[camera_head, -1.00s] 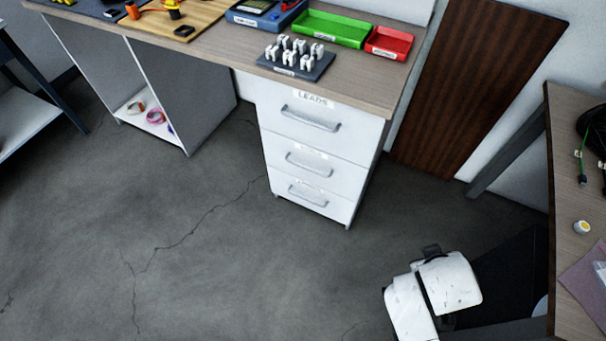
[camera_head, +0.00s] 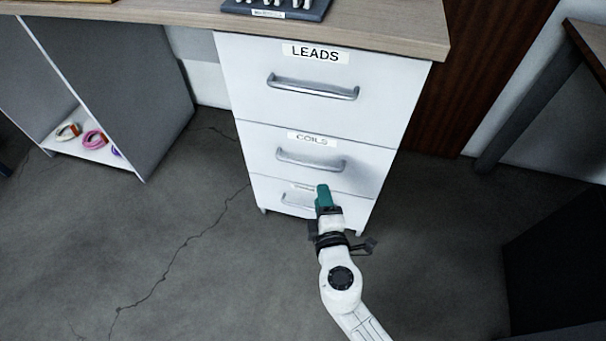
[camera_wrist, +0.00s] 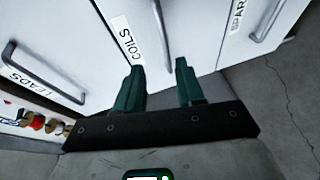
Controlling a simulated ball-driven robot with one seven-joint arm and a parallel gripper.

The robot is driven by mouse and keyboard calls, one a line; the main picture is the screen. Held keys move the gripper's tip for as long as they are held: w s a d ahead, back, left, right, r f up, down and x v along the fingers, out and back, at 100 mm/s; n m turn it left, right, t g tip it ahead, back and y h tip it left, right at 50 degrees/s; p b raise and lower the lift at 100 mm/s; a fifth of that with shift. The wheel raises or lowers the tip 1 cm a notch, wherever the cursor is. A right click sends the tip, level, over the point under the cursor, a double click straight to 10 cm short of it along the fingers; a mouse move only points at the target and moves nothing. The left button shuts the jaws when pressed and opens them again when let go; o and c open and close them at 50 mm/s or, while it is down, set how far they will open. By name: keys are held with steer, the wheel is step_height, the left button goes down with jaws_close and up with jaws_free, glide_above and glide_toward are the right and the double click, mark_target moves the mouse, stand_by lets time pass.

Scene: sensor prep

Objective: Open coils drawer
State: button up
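The coils drawer (camera_head: 262,149) is the middle one of three white drawers and is closed. Its label (camera_head: 312,138) reads COILS, and its grey bar handle (camera_head: 310,161) sits just below. My gripper (camera_head: 322,190) is in front of the cabinet, below the coils handle in the head view, partly covering the bottom drawer. In the wrist view my gripper (camera_wrist: 160,75) has two green fingers spread apart with nothing between them. The coils handle (camera_wrist: 162,35) shows beyond the gap between the fingertips, and the COILS label (camera_wrist: 124,38) is to its left.
The leads drawer (camera_head: 240,70) above and the bottom drawer (camera_head: 262,193) are closed. A desk top (camera_head: 180,14) overhangs the cabinet. An open shelf with tape rolls (camera_head: 94,140) stands left. A dark table leg (camera_head: 530,120) is at right. Floor in front is clear.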

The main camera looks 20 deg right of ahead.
mark_target(310, 166)
steer(key=x, duration=0.3)
steer(key=a+b+x, duration=0.1)
steer(key=x, duration=0.7)
steer(key=shift+w+a+f+b, duration=0.1)
steer(key=shift+w+f+b, duration=0.15)
steer(key=shift+b, duration=0.05)
steer(key=shift+c, duration=0.3)
jaws_close()
